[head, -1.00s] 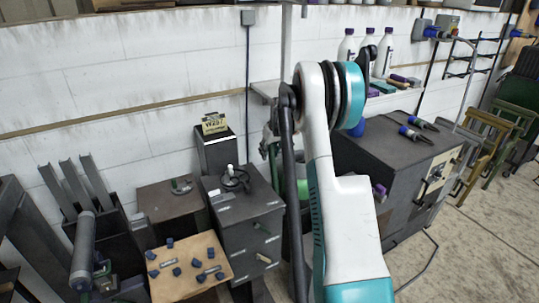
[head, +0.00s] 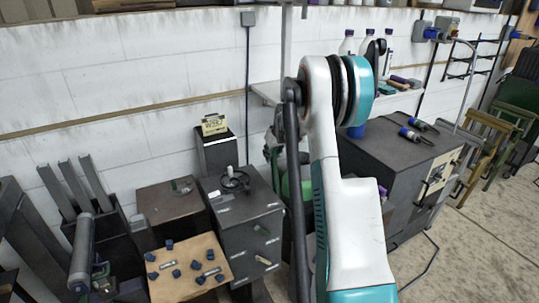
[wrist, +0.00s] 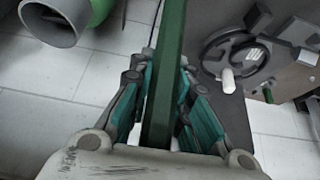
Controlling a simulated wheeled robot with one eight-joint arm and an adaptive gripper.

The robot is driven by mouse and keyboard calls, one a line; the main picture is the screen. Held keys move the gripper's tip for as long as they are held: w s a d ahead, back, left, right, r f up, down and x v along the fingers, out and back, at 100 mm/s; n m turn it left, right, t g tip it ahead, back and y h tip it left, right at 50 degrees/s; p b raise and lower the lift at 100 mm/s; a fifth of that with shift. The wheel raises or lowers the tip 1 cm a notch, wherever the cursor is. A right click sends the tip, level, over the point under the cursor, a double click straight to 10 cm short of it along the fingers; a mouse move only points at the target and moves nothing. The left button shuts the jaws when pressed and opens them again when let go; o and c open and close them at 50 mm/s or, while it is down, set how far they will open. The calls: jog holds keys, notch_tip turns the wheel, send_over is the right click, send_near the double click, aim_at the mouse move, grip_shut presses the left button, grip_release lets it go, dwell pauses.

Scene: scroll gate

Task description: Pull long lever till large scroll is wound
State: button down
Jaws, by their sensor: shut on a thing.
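A long green bar, which looks like the long lever (wrist: 172,30), runs up the middle of the wrist view. My gripper (wrist: 164,85) is shut on it, with teal-padded fingers on both sides. The bar's two ends are out of sight in the wrist view. In the head view my own arm covers much of the middle, and the grip cannot be made out. I cannot identify the large scroll in either view.
A dark cabinet (head: 248,207) carries a black handwheel (head: 234,181) with a white knob, also in the wrist view (wrist: 237,58). A green cylinder (wrist: 102,10) is at the upper left there. A wooden board (head: 190,262) with dark knobs lies left; a dark bench (head: 400,155) stands right.

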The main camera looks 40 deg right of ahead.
jog(key=s+a+t+h+b, duration=0.1)
jog(key=s+a+t+b, duration=0.1)
jog(key=s, duration=0.9)
jog(key=shift+a+r+t+b, duration=0.35)
jog(key=shift+t+b, duration=0.2)
jog(key=shift+t, duration=0.55)
jog(key=c, duration=1.5)
grip_release()
jog(key=shift+w, duration=0.15)
jog(key=shift+r, duration=0.1)
jog(key=v, duration=1.2)
